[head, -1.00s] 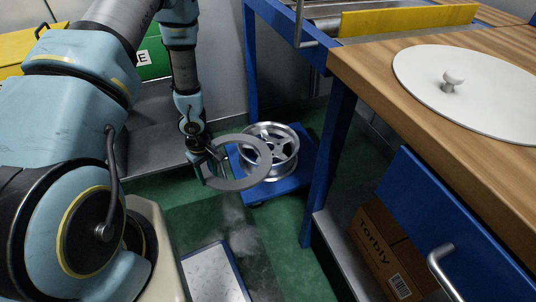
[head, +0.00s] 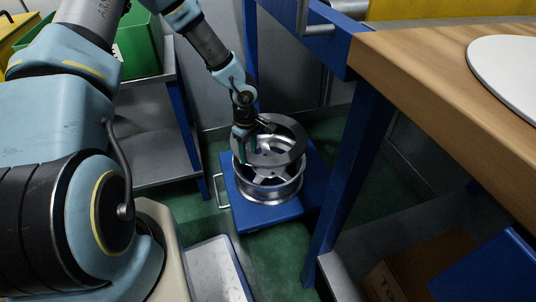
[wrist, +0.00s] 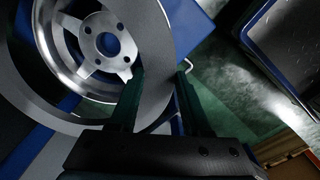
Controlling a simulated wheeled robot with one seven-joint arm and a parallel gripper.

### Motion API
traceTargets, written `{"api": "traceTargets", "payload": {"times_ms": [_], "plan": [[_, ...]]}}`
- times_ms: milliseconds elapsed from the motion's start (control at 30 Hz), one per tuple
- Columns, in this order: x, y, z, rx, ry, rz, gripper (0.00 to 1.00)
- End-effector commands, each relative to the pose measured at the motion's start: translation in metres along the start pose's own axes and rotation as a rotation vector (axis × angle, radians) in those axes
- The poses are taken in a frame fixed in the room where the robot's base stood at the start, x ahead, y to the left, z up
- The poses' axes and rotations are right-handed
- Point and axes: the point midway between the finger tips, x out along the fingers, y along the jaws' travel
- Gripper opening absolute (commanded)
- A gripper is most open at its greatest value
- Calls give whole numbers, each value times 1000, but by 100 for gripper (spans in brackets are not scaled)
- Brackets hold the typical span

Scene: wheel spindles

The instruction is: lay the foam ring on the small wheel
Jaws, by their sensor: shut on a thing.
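The foam ring (head: 298,140) is a flat grey ring. My gripper (head: 243,154) is shut on its left edge in the head view and holds it over the small wheel (head: 270,192), a silver spoked wheel. The ring looks roughly level, and the wheel's spokes show through its hole. I cannot tell whether the ring touches the wheel or hovers just above it. In the wrist view, the ring (wrist: 157,55) runs between the gripper's dark fingers (wrist: 163,75), and the wheel hub (wrist: 108,45) appears inside the ring's opening.
The wheel lies on a low blue platform (head: 262,218). A blue table leg (head: 345,180) and the wooden tabletop (head: 450,90) stand close on the right. A grey shelf (head: 160,155) with a green bin (head: 138,45) is on the left. A pale-topped tray (head: 212,272) lies in front.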

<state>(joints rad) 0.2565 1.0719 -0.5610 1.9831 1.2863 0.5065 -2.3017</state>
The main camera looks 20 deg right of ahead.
Motion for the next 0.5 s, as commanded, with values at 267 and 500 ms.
{"api": "traceTargets", "payload": {"times_ms": [267,500], "plan": [[51,-1,1,-1,-3,-2,0],[69,-1,0,0,-2,-2,0]]}}
